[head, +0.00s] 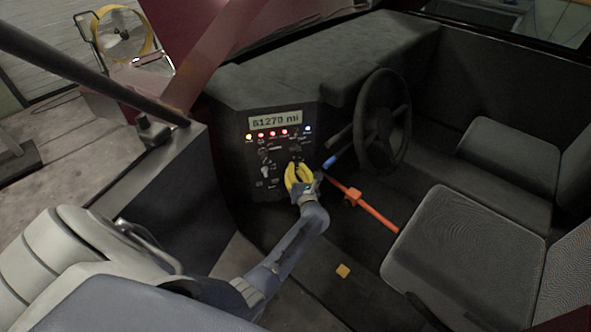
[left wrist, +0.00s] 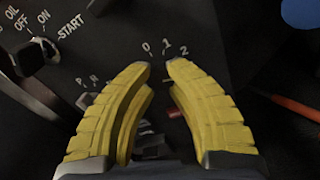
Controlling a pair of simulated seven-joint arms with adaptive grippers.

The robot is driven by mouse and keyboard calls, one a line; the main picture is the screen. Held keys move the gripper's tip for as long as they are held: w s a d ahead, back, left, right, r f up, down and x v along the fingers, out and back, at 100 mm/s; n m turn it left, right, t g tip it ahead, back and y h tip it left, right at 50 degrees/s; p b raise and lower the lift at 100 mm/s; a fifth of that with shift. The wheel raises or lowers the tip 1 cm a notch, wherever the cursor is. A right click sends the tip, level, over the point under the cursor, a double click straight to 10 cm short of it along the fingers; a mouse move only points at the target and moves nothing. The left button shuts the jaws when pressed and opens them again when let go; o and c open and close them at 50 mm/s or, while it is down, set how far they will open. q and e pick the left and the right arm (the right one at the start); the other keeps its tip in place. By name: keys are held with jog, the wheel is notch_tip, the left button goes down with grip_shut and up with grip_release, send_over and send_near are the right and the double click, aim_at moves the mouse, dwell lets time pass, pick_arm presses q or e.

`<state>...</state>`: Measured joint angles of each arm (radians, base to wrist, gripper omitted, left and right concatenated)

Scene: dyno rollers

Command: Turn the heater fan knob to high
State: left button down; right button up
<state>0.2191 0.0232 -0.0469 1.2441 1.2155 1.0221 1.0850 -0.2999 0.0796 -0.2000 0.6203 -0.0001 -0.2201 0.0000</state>
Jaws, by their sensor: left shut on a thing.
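The dark control panel (head: 262,192) stands below the dashboard, with small switches and labels. My left gripper (head: 295,166) has yellow fingers and reaches its right part from below. In the left wrist view the left gripper (left wrist: 161,68) has its fingertips close together just under the printed marks 0, 1 and 2. It is shut on the heater fan knob, which the fingers and the dark shade between them mostly hide. I cannot tell which mark the knob points to. My right gripper is not in view.
An ignition switch (left wrist: 27,60) marked OFF, ON and START sits left of the fingers. A lit mileage display (head: 275,120) tops the panel. The steering wheel (head: 380,120), an orange bar (head: 372,206) and the seat (head: 465,245) are to the right.

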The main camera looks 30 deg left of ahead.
pick_arm(q)
jog(key=shift+w+r+m, duration=0.2)
jog(key=shift+r+m, duration=0.15)
jog(key=shift+m, duration=0.25)
jog(key=c, duration=1.5)
grip_release()
jog(key=shift+d, duration=0.1)
jog(key=o, duration=0.4)
jog(key=shift+s+f, duration=0.15)
jog(key=shift+f, duration=0.1)
jog(key=shift+v, duration=5.95)
jog(key=shift+s, duration=0.1)
